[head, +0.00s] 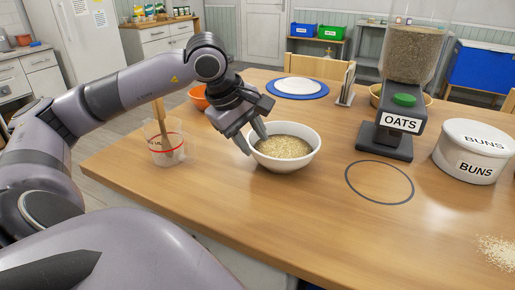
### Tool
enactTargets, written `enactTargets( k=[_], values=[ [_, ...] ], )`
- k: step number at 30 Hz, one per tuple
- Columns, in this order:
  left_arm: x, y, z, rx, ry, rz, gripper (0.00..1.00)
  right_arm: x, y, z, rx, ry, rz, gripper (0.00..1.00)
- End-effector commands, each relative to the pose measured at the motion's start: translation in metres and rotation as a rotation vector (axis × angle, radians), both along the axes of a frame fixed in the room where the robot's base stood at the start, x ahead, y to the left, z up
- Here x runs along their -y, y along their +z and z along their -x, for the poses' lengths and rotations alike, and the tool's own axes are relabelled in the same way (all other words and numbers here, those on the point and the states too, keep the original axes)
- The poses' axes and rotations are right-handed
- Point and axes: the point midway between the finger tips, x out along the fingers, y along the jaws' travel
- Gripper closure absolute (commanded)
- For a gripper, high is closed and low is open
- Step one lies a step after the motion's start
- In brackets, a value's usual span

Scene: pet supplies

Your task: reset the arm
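My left arm reaches in from the left over the table. Its gripper (250,143) is at the left rim of a white bowl (302,165) that holds grainy oat-like food (284,147). The two fingers are apart, one outside the bowl and one over its inside edge, with the rim between them. Whether either finger touches the rim is hard to tell. The bowl stands upright on the table. My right gripper is not in view.
On the wooden table (270,215), a clear cup with a red line (158,153) stands left of the bowl. An oats dispenser (402,120), an empty drawn ring (380,182) and a buns tin (474,150) are to the right. Spilled grains (498,250) lie near right. An orange bowl (198,98) and plate (298,87) are behind.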

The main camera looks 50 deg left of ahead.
Motion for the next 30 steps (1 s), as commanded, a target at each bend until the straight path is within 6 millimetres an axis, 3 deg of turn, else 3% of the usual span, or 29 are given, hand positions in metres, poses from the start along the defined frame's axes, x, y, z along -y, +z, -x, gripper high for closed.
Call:
enactTargets(
  k=[6, 24, 30],
  values=[
    [-0.001, 0.016, 0.007, 0.001, 0.000, -0.001, 0.62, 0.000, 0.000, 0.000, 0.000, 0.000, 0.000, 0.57],
    [-0.001, 0.017, 0.007, 0.000, 0.000, 0.000, 0.62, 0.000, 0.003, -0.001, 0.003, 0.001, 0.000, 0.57],
    [-0.001, 0.046, 0.007, 0.001, 0.000, 0.000, 0.62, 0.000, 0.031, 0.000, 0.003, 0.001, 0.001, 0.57]
  ],
)
